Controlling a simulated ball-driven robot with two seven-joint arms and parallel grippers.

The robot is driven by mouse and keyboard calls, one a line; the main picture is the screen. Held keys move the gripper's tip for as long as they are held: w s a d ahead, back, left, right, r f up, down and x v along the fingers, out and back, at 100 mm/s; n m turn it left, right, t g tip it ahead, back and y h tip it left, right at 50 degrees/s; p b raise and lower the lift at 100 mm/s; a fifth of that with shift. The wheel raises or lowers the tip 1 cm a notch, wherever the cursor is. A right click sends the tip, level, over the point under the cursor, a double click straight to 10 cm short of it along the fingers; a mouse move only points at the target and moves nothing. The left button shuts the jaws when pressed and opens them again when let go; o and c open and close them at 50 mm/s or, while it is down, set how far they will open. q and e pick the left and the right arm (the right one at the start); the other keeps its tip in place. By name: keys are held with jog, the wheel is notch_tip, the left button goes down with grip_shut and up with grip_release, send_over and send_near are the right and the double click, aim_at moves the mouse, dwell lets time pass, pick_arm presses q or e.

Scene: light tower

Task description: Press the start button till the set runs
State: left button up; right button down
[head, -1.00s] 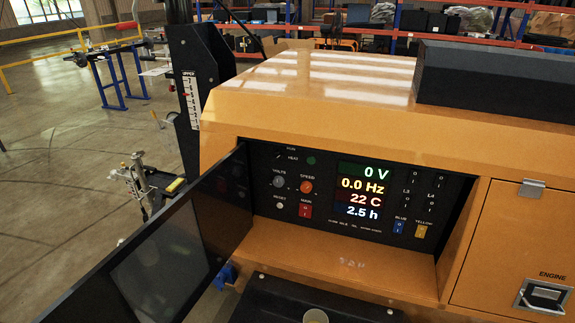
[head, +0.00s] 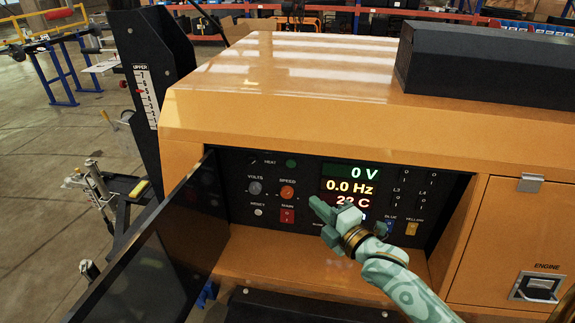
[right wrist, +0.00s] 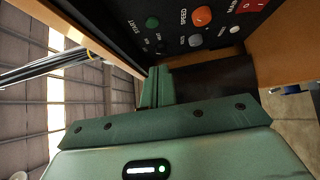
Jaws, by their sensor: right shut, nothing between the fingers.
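The start button (head: 291,163) is a round green button in the upper row of the black control panel (head: 235,165). It also shows in the right wrist view (right wrist: 152,22) beside the label START. My right gripper (head: 317,204) is in front of the panel, below and right of the green button. Its fingers (right wrist: 158,82) are shut and empty, apart from the button. The display (head: 350,172) reads 0 V, 0.0 Hz and 22 C; the hours line is mostly hidden behind my gripper. My left gripper is not in view.
An orange speed knob (head: 288,192), a grey volts knob (head: 255,188) and a red main switch (head: 287,216) sit close to the button. The dark panel door (head: 160,255) stands open at the left. The orange housing (head: 290,100) overhangs the recess.

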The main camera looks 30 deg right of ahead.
jog(key=b, duration=0.1)
send_near(287, 164)
jog(key=w+a, duration=0.3)
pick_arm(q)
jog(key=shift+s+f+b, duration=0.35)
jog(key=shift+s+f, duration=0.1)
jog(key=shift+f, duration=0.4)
pick_arm(e)
jog(key=shift+w+d+f, duration=0.1)
jog(key=shift+w+d, duration=0.95)
jog(key=shift+w, duration=0.35)
